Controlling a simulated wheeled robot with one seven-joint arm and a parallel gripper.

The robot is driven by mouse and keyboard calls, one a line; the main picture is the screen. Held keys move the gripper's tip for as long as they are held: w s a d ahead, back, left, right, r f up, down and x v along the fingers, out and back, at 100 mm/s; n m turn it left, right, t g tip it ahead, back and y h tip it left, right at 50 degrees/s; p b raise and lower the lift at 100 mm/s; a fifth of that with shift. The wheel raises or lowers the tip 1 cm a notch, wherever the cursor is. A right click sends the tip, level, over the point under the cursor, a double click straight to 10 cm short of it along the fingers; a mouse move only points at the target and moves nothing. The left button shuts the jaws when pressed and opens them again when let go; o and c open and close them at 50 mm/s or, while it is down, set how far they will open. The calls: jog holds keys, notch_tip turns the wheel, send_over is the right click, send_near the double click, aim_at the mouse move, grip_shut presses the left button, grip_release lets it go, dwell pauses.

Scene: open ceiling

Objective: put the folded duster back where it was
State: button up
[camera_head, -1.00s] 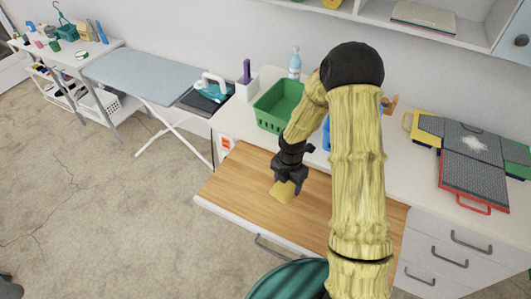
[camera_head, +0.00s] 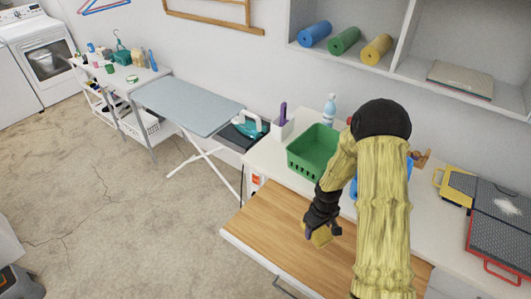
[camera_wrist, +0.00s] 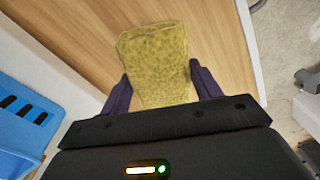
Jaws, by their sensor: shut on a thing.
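The folded duster is a yellow, fuzzy cloth block. In the wrist view the duster (camera_wrist: 157,65) sits between the two dark fingers of my gripper (camera_wrist: 160,88), which is shut on it. In the head view the duster (camera_head: 321,237) shows at the tips of my gripper (camera_head: 322,229), over the wooden pull-out board (camera_head: 275,240). I cannot tell exactly how high it is above the board. My arm hides part of the counter behind it.
A green basket (camera_head: 313,152) stands on the white counter behind the board, with a spray bottle (camera_head: 329,110) beside it. A blue container (camera_wrist: 22,118) is at the left in the wrist view. An ironing board (camera_head: 187,102) stands to the left. Rolled cloths (camera_head: 344,40) lie on the shelf above.

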jog(key=m, duration=0.3)
jog(key=shift+d+r+m+p, duration=0.2)
jog(key=shift+m+p, duration=0.1)
jog(key=shift+p, duration=0.1)
jog(key=m, duration=0.3)
jog(key=shift+d+f+p, duration=0.1)
jog(key=shift+d+p, duration=0.1)
jog(key=shift+p, duration=0.1)
jog(key=shift+a, duration=0.1)
